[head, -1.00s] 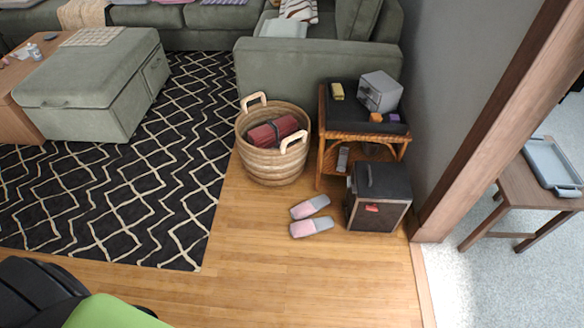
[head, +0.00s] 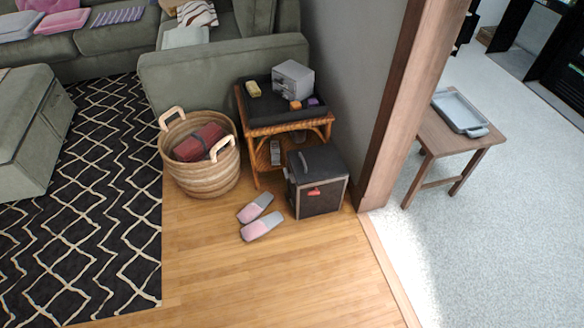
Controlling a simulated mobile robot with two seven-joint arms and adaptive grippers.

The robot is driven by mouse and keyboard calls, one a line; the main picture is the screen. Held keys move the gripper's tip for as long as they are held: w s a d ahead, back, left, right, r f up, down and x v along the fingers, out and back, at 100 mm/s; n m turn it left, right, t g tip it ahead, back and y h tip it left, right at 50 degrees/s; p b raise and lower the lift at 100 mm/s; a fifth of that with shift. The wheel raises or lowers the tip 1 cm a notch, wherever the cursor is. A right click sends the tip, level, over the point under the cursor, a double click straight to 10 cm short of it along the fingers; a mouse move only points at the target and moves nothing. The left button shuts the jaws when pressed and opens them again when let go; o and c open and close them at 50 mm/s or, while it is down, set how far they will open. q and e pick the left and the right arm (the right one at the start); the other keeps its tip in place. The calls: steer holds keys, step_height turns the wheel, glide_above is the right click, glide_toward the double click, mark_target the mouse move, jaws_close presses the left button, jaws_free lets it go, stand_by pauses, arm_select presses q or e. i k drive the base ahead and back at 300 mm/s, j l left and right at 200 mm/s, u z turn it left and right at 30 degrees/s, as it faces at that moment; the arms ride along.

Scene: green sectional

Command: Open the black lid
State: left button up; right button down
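The black lid (head: 316,160) is the top of a small dark box (head: 318,197) on the wood floor, beside the wall corner. The lid looks closed, lying flat on the box, with a dark handle (head: 302,160) on its top left. A red mark or tag (head: 314,192) is on the front face. Neither of my grippers shows in the head view.
A wicker side table (head: 285,130) stands behind the box, with small items on it. A woven basket (head: 203,178) and pink-grey slippers (head: 259,226) are to the left. A wooden post (head: 405,110) rises at right. The floor (head: 270,285) in front is clear.

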mark_target(323, 163)
steer(key=i+j+z, duration=0.15)
steer(key=i, duration=0.25)
steer(key=i+j+z, duration=0.2)
steer(key=i, duration=0.25)
